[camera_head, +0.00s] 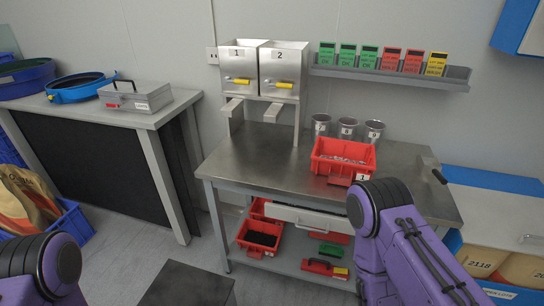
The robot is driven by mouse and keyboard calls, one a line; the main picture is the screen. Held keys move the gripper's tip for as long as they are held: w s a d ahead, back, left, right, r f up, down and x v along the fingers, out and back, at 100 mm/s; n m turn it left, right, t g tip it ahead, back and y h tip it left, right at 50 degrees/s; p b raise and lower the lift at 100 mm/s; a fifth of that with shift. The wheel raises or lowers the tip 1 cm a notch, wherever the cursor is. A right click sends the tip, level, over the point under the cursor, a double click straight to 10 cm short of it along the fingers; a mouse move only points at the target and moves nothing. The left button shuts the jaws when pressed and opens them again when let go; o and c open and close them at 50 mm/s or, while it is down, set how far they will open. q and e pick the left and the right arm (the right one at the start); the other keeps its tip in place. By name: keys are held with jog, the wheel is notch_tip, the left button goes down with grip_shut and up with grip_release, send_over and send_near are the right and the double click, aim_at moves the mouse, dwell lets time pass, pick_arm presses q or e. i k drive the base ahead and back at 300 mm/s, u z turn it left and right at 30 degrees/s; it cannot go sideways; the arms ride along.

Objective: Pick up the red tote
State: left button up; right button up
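A red tote (318,165) with a white label reading what looks like 1 stands on the steel workbench (270,165), right of its middle. It holds small greyish pieces. More red bins sit on the bench's lower shelf, one with dark contents (261,238). My purple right arm rises in front of the bench, and its upper end is just below the red tote in the picture. My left arm shows only at the bottom left corner. Neither gripper can be seen. No gripper is seen touching the tote.
Two metal hoppers marked 1 and 2 (260,68) stand at the bench's back left. Several metal cups (348,128) stand behind the tote. A scoop (432,168) lies at right. A wall shelf (390,76) holds coloured cards. A dark block (187,287) stands on the floor.

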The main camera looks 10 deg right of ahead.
aim_at(342, 162)
jog(key=u, duration=2.65)
jog(key=k, duration=2)
jog(key=z, duration=2)
